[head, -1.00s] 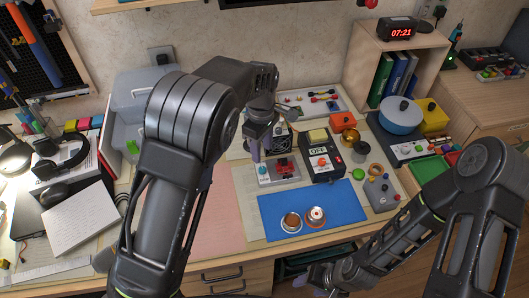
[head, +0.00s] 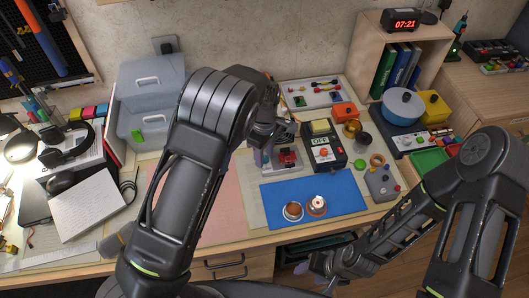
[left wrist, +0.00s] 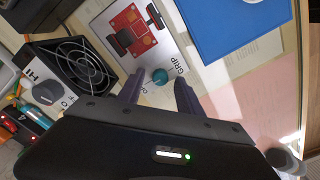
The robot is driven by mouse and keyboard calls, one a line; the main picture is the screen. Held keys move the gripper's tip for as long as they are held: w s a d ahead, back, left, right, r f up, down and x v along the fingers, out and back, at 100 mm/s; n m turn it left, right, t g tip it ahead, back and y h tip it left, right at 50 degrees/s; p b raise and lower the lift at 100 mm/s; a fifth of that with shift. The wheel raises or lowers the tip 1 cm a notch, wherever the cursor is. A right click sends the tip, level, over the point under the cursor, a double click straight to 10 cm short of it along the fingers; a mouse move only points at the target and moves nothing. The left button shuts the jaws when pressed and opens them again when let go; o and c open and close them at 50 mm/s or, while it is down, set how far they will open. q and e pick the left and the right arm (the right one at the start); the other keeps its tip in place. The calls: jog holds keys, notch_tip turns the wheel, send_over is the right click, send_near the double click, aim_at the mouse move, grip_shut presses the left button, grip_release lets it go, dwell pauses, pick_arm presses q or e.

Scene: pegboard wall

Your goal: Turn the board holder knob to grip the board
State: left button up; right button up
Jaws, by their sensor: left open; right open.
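The board holder (head: 289,171) is a pale base with a red board (head: 286,157) on it; it lies on the desk behind the blue mat. In the left wrist view, the red board (left wrist: 130,27) sits by black clamp parts, and the teal knob (left wrist: 160,76) stands beside the printed word GRIP. My left gripper (left wrist: 160,93) is open, its two purple fingers on either side of the knob in that view; I cannot tell whether they touch it. In the head view my left gripper (head: 264,158) is beside the holder's left end. My right gripper (head: 318,268) is open and empty, low by the desk's front.
A blue mat (head: 335,192) with two small round tins lies in front of the holder. A black device marked OFF (head: 323,152) stands close to its right. In the left wrist view, a black fan (left wrist: 75,65) and a grey-knobbed unit (left wrist: 46,92) are left of my fingers.

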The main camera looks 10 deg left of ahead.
pick_arm(q)
jog(key=shift+c, duration=0.2)
grip_shut()
dwell(0.3)
